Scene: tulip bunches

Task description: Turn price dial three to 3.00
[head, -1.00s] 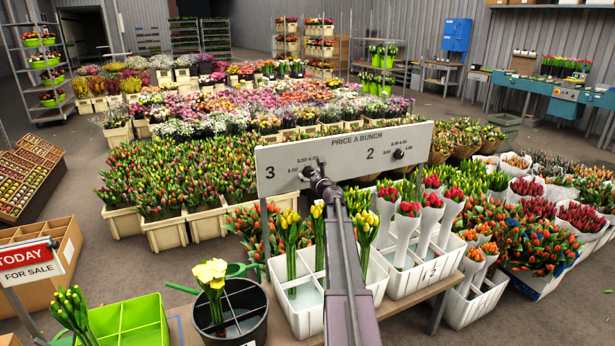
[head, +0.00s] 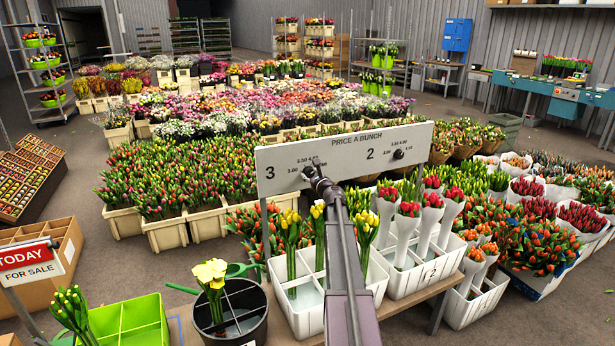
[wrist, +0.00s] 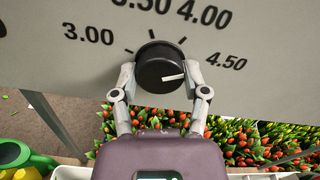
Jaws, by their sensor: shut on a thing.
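Price dial three is a round black knob (wrist: 155,66) with a white pointer line, on the grey price board (head: 350,147) beside the numeral 3. In the wrist view its pointer line points right and slightly up, towards the 4.50 side of the printed scale. The scale marks 3.00 (wrist: 88,34) on the left, 3.50 and 4.00 above, and 4.50 (wrist: 226,62) on the right. My gripper (head: 311,169) is shut on the knob, one finger on each side; it also shows in the wrist view (wrist: 159,77). In the head view my gripper mostly hides this dial.
A second dial (head: 398,154) is on the same board at the right, by the numeral 2. Below the board stand a white crate (head: 305,322) with yellow tulips and a second white crate with wrapped red tulips. A black bucket (head: 259,297) is at the front left.

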